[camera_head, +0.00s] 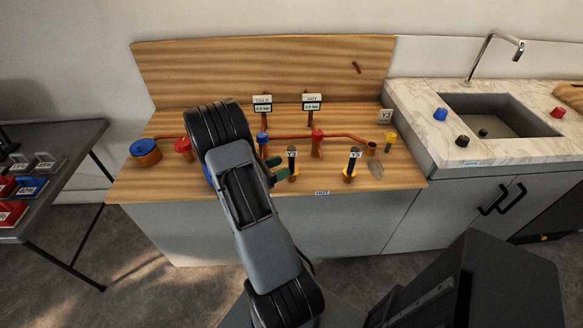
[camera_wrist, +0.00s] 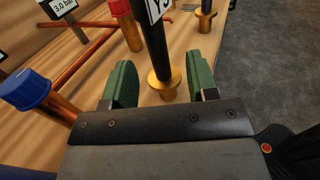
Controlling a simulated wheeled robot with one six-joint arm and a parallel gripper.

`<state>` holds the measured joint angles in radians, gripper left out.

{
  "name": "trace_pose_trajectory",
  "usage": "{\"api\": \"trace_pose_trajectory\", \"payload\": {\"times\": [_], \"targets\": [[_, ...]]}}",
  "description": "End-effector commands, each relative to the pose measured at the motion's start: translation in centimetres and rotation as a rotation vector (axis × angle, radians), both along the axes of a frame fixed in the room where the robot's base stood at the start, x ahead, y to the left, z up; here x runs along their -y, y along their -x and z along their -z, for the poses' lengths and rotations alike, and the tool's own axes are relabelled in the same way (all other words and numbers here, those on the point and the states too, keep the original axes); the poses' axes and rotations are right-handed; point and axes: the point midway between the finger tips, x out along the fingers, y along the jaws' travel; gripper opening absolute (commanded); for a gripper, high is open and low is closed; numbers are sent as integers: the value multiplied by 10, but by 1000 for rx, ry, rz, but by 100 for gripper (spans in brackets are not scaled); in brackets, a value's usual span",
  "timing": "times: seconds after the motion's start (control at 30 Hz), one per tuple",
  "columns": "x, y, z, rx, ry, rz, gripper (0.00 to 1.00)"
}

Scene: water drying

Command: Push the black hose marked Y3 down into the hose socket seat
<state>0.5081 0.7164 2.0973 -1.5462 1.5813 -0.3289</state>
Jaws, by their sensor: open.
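The black hose marked Y3 (camera_head: 292,163) stands upright on the wooden bench, with its white label near its top. In the wrist view the black hose (camera_wrist: 153,45) meets a brass flanged socket seat (camera_wrist: 163,83). I cannot tell how deep it sits. My gripper (camera_wrist: 163,80) is open, with a green finger on each side of the hose and seat, and visible gaps between. In the head view my gripper (camera_head: 280,172) is beside the hose, partly hidden by my arm.
A second black hose (camera_head: 351,163) in a yellow fitting stands to the right. A blue valve (camera_head: 262,136), red valve (camera_head: 317,134) and copper pipe (camera_head: 345,136) run behind. Two gauges (camera_head: 263,103) stand at the back. A sink (camera_head: 500,115) lies right.

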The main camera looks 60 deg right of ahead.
Motion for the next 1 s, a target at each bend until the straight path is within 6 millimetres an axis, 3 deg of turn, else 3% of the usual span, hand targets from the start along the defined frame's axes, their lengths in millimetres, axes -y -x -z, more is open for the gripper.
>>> {"api": "trace_pose_trajectory", "payload": {"times": [0.5, 0.83, 1.0], "targets": [[52, 28, 0, 2, -1, 2, 53], [56, 30, 1, 2, -1, 0, 53], [56, 30, 1, 2, -1, 0, 38]]}}
